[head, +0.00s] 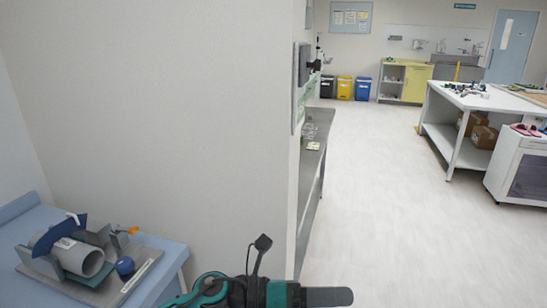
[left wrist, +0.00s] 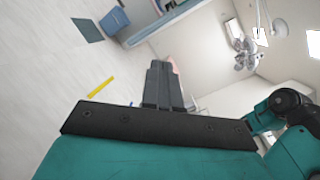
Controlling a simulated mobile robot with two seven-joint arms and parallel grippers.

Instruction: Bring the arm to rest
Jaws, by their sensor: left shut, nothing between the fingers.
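My left gripper (head: 328,297) shows at the bottom middle of the head view, stretched out to the right in front of the wall end. In the left wrist view its two dark fingers (left wrist: 162,86) lie together, with nothing between them. Part of my own teal and black arm (head: 215,290) shows beside it. The gripper is in free air and touches nothing that I can see. My right gripper is in neither view.
A blue table (head: 172,256) at the lower left holds a tray (head: 130,282) with a grey tube (head: 88,262). A wall (head: 190,120) stands close ahead. A steel counter (head: 312,165) runs behind it. A white workbench (head: 470,100) stands right. The floor (head: 390,220) between is clear.

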